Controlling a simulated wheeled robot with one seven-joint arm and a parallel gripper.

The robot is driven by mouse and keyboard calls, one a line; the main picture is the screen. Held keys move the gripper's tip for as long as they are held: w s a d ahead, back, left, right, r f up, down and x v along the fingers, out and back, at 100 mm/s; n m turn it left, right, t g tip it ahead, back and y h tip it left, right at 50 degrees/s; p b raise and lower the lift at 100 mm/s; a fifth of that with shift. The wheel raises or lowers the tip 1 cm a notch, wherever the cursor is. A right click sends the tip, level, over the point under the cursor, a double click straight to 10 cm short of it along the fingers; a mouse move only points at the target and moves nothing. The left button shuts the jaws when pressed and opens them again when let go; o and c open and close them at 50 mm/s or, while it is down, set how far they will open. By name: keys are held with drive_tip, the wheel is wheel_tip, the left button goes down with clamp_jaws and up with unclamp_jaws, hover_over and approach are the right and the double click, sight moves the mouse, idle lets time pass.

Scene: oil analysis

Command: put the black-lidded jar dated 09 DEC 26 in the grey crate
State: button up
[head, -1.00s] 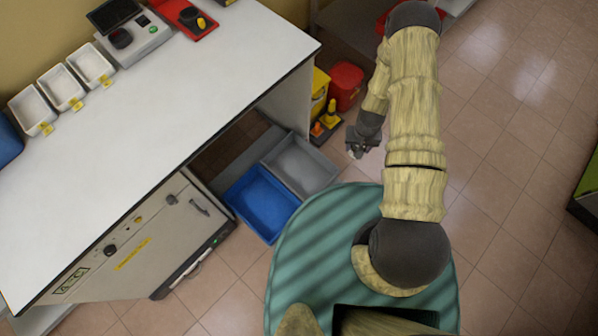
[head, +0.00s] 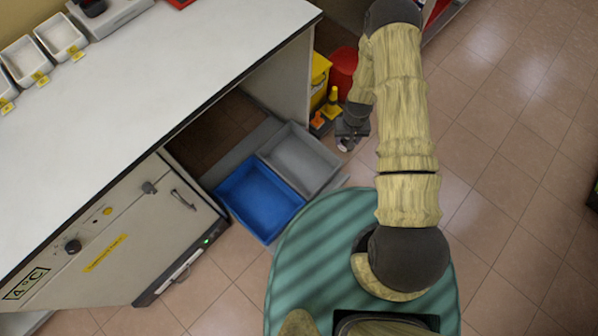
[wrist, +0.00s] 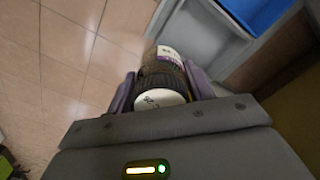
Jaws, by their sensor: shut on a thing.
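My gripper (head: 351,132) is shut on a jar, with one finger on each side of it in the wrist view (wrist: 165,82). The jar (wrist: 163,76) has a dark ribbed lid, a white sticker on the lid top and a white and purple label on its side. The sticker print is only partly legible, so I cannot read the full date. In the head view only a small pale part of the jar (head: 346,144) shows below the gripper. The grey crate (head: 322,152) is empty and stands on the low shelf, left of my gripper. Its edge also shows in the wrist view (wrist: 205,45).
A blue crate (head: 262,205) adjoins the grey one on its left. A white-topped bench (head: 150,110) overhangs the space behind them, with a cabinet (head: 130,235) on the left. A yellow bin (head: 320,75) and a red bin (head: 344,68) stand beyond my gripper. Tiled floor is open on the right.

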drive_tip(key=w+a+f+n+b, duration=0.1)
drive_tip(key=a+f+b, duration=0.3)
drive_tip(key=f+b, duration=0.7)
drive_tip(key=w+a+f+n+b, duration=0.1)
drive_tip(key=a+f+b, duration=0.3)
drive_tip(key=f+b, duration=0.8)
drive_tip(key=w+a+f+n+b, duration=0.1)
drive_tip(key=w+a+f+b, duration=0.2)
drive_tip(key=f+b, duration=0.9)
drive_tip(key=a+b, duration=0.1)
drive_tip(key=b, duration=0.6)
drive_tip(key=shift+w+n+b, duration=0.25)
drive_tip(key=shift+n+b, duration=0.1)
drive_tip(key=shift+n, duration=0.05)
drive_tip(key=b, duration=0.4)
hover_over(309, 176)
drive_tip(key=shift+w+f, duration=0.1)
drive_tip(key=shift+f, duration=3.1)
drive_tip(key=shift+f+b, duration=1.05)
drive_tip(key=shift+f, duration=0.8)
drive_tip(key=shift+f, duration=0.15)
